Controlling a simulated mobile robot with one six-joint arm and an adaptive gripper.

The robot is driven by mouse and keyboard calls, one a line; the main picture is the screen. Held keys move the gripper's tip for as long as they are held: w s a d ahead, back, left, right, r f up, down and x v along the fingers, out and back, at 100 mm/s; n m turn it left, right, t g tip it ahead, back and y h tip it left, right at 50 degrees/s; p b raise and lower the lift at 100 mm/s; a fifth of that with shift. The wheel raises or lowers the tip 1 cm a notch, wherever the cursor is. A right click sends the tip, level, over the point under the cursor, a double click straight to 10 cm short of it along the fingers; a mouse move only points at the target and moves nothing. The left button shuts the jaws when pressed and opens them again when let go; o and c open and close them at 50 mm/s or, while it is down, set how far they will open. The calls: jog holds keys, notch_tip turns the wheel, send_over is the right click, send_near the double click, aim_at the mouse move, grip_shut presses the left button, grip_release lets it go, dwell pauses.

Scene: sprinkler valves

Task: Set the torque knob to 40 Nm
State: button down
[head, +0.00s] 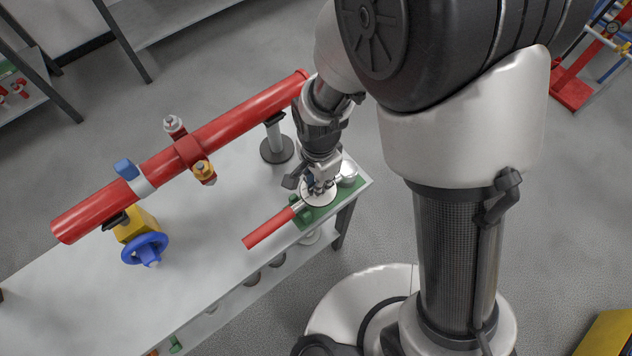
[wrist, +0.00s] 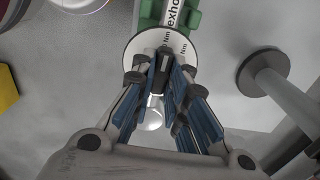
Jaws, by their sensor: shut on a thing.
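The torque knob (wrist: 164,60) is a small dark knob at the centre of a round white dial (wrist: 138,48) in the wrist view. My gripper (wrist: 163,76) is shut on the knob, its blue-padded fingers on either side. "Nm" shows twice on the dial; the numbers and the knob's setting cannot be read. In the head view my gripper (head: 318,186) points down at the white dial (head: 326,200), hiding the knob. The dial belongs to a tool with a red handle (head: 268,228), lying in a green holder (head: 318,213) near the table's corner.
A red pipe (head: 240,123) on stands crosses above the grey table (head: 215,225), behind my gripper. A blue handwheel (head: 146,248) and an orange-capped fitting (head: 202,170) are to the left. A rounded pale object (head: 348,174) sits close right of the dial. The table's middle is clear.

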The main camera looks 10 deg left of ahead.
jog(key=m, duration=0.3)
jog(key=shift+m, duration=1.8)
jog(key=shift+m, duration=1.7)
